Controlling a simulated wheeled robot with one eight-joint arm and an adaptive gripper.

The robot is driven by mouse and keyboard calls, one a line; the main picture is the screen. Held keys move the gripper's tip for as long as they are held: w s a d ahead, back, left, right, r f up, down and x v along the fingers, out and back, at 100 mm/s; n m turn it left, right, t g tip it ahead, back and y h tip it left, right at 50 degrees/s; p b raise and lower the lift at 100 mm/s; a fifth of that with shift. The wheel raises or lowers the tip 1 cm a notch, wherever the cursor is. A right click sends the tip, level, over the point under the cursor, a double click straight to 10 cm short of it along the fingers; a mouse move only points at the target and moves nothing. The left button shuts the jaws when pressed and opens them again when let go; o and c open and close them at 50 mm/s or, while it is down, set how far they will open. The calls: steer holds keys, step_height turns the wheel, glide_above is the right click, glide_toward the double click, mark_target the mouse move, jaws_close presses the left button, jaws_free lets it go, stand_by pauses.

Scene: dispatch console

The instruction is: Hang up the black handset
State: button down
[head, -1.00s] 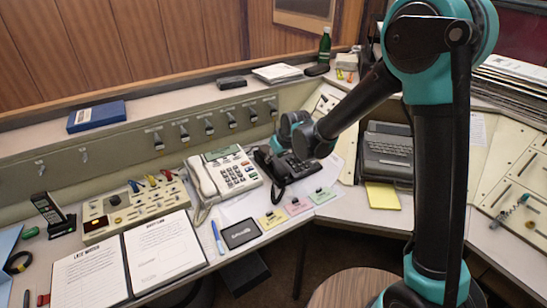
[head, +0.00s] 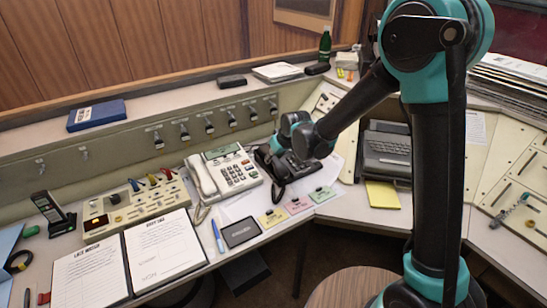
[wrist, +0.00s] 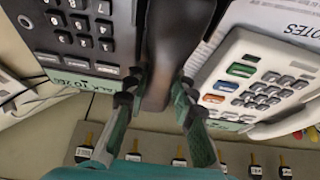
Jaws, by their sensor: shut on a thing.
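The black handset (wrist: 168,55) runs between my gripper's fingers (wrist: 156,95) in the wrist view, and they are shut on it. It lies along the side of the black phone's keypad body (wrist: 88,38), between that and the white phone (wrist: 255,82). In the head view the lower end of the handset (head: 279,191) shows at the front left of the black phone (head: 301,166). My gripper (head: 291,135) and wrist cover much of the phone there. I cannot tell whether the handset rests fully in its cradle.
The white phone (head: 221,173) stands close on the left. Coloured notes (head: 299,205) and a black pad (head: 240,232) lie in front. A grey typewriter-like machine (head: 387,148) is on the right. A panel with switches (head: 208,124) rises behind.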

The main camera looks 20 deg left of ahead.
steer(key=shift+f, duration=0.2)
steer(key=c, duration=0.7)
jaws_free()
steer(key=shift+r, duration=0.1)
steer(key=shift+s+d+r, duration=0.1)
steer(key=shift+d+r, duration=0.05)
steer(key=shift+r, duration=1)
steer(key=shift+s+d+r, duration=0.1)
steer(key=shift+s+r, duration=0.05)
steer(key=shift+r, duration=0.95)
steer(key=shift+s+d+r, duration=0.1)
steer(key=shift+d+r, duration=0.05)
steer(key=shift+r, duration=1)
